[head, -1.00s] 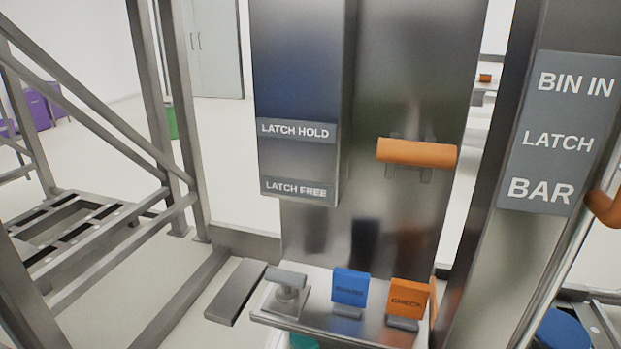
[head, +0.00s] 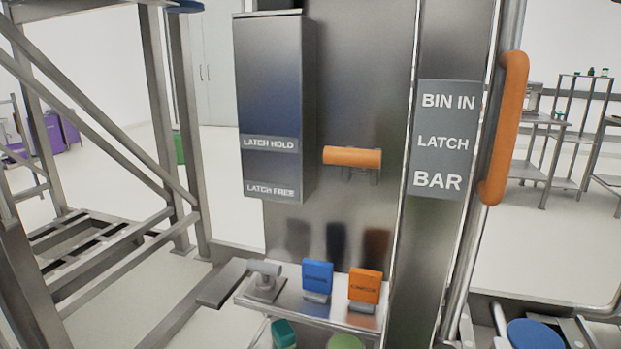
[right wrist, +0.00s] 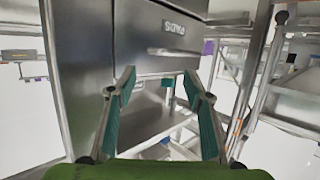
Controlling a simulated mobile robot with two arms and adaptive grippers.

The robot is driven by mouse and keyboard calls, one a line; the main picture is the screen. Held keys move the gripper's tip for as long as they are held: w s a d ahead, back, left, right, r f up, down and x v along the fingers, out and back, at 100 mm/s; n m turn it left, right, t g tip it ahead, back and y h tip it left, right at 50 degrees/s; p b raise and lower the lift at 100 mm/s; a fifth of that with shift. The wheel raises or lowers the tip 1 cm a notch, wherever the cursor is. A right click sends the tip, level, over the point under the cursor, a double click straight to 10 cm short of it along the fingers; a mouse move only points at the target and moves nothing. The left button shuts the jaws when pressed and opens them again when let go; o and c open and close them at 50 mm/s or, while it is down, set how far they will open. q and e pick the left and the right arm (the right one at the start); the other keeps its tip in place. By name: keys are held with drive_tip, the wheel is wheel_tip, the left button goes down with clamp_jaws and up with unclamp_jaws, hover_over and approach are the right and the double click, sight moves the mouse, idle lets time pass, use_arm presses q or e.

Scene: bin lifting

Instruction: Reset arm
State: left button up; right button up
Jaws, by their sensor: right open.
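My right gripper (right wrist: 162,115) shows in the right wrist view. Its two fingers with teal inner pads stand apart, and nothing is between them. A metal cabinet with a drawer front (right wrist: 165,40) lies beyond the fingertips; I cannot tell whether anything touches it. Neither gripper nor arm shows in the head view. There, a metal panel carries an orange horizontal handle (head: 352,156) and a box with the labels LATCH HOLD and LATCH FREE (head: 271,165). A sign reading BIN IN, LATCH, BAR (head: 443,140) is on the post to the right.
An orange vertical handle (head: 503,128) sticks out right of the sign. A small shelf (head: 318,312) holds a blue tag (head: 317,276) and an orange tag (head: 365,287). A metal frame (head: 110,150) stands at the left. Open floor (head: 560,240) shows at the right.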

drive_tip(key=s+d+f+m+g+h, duration=0.1)
drive_tip(key=s+d+f+g+h, duration=0.1)
drive_tip(key=s+d+f+g, duration=0.4)
drive_tip(key=s+d+f+m+g+h, duration=0.15)
drive_tip(key=s+f, duration=0.25)
drive_tip(key=f, duration=0.4)
drive_tip(key=s+d+f+g+h, duration=0.25)
drive_tip(key=s+d+f, duration=0.2)
drive_tip(key=f, duration=0.25)
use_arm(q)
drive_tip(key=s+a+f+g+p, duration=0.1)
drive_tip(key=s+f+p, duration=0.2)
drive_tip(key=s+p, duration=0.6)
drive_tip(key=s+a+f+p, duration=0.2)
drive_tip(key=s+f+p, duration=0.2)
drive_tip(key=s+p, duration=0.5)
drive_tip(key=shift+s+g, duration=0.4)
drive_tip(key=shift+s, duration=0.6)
use_arm(e)
drive_tip(key=s+d+f+g, duration=0.1)
drive_tip(key=s+f, duration=0.2)
drive_tip(key=s, duration=0.7)
drive_tip(key=s+d+f+g, duration=0.1)
drive_tip(key=s+f, duration=0.3)
drive_tip(key=s, duration=0.6)
drive_tip(key=shift+s+d+g, duration=0.15)
drive_tip(key=shift+d+g, duration=0.15)
drive_tip(key=shift+d, duration=0.45)
